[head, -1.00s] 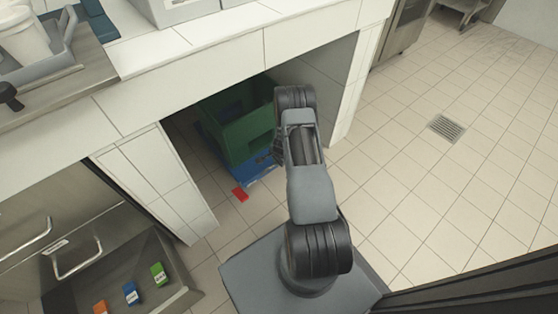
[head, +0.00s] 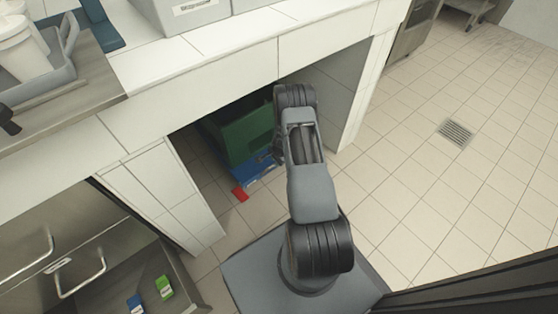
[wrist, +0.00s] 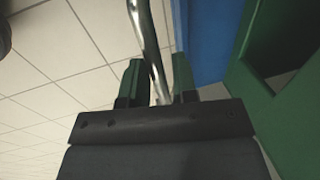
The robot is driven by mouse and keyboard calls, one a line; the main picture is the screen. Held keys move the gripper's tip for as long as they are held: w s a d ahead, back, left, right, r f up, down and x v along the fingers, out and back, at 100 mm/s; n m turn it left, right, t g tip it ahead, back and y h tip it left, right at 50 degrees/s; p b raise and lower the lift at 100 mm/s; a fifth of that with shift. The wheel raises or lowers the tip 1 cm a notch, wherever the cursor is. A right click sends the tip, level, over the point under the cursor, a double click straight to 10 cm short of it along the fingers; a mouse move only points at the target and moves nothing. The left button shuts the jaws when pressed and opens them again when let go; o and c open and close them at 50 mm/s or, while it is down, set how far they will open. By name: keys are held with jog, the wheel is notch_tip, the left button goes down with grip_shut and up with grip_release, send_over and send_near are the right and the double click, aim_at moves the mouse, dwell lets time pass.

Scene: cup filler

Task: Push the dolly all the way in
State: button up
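The blue dolly (head: 252,172) carries a green crate (head: 243,138) inside the tiled recess under the counter. A red piece (head: 240,194) shows at its near corner. The counter edge hides the back of the crate, and my arm hides the right side. In the wrist view the dolly's blue side (wrist: 205,40) and the green crate (wrist: 292,110) are at right. My gripper (wrist: 157,82) has its two fingers apart, with a bent metal bar (wrist: 146,30) passing between them. A gap appears on both sides of the bar. In the head view the fingertips are mostly hidden by my arm.
A white tiled pillar (head: 170,200) bounds the recess at left, and a tiled wall end (head: 365,85) at right. An open drawer (head: 110,268) with small coloured packs is at lower left. The tiled floor (head: 440,200) at right is clear, with a drain (head: 455,132).

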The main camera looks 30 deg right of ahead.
jog(key=o, duration=0.3)
jog(key=shift+w, duration=0.15)
jog(key=shift+o, duration=0.3)
notch_tip(320, 180, up, 14)
jog(key=s+p, duration=0.3)
jog(key=p, duration=0.2)
jog(key=shift+d+f+p, duration=0.15)
jog(key=shift+f+p, duration=0.1)
jog(key=shift+p, duration=0.05)
